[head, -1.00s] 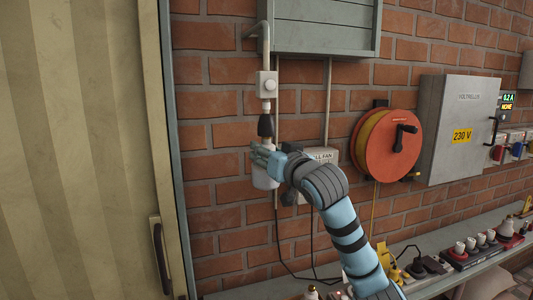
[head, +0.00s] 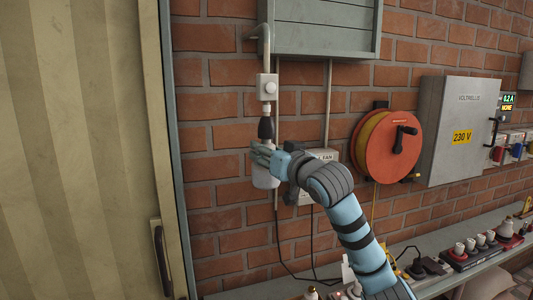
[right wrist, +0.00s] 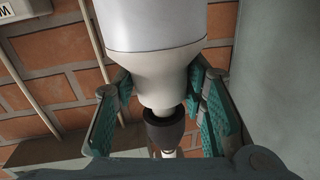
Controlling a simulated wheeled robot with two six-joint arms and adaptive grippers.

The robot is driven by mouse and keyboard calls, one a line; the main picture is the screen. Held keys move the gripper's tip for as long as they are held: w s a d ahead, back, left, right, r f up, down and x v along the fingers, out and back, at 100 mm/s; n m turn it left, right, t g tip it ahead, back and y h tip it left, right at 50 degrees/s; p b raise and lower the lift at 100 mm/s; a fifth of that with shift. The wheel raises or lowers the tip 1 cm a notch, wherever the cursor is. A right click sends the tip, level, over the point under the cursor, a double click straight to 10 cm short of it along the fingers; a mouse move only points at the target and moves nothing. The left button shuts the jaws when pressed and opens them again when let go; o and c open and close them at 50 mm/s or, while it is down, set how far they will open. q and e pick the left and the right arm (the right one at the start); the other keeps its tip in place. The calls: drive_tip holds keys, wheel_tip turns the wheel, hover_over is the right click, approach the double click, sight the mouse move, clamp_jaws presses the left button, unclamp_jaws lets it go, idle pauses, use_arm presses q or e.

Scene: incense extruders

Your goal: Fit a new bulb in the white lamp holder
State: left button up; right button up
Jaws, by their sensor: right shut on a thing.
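A black lamp socket (head: 265,127) hangs below a short white piece on the brick wall. A white bulb (head: 264,178) is directly below it, neck upward. My right gripper (head: 262,156) is shut around the bulb's neck. In the right wrist view the bulb (right wrist: 150,25) fills the top, between the teal fingers of the gripper (right wrist: 160,92). Its narrow end meets or overlaps the black socket (right wrist: 164,128), in line with it. I cannot tell how far the bulb is seated. My left gripper is not in view.
A white switch box (head: 267,87) and a grey cabinet (head: 325,28) are above. A fan box (head: 327,156), an orange cable reel (head: 390,147) and a 230 V cabinet (head: 455,130) are to the right. A shelf (head: 425,287) with plugs runs below. A striped door (head: 80,150) stands left.

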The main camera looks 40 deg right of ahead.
drive_tip(key=shift+d+y, duration=0.1)
drive_tip(key=shift+y, duration=0.2)
drive_tip(key=shift+n+y, duration=0.6)
drive_tip(key=shift+y, duration=0.2)
drive_tip(key=shift+r+n+y, duration=0.1)
drive_tip(key=shift+n+y, duration=0.4)
drive_tip(key=shift+y, duration=0.1)
drive_tip(key=shift+n+y, duration=0.4)
drive_tip(key=shift+y, duration=0.4)
drive_tip(key=o, duration=1.2)
drive_tip(key=shift+s, duration=0.1)
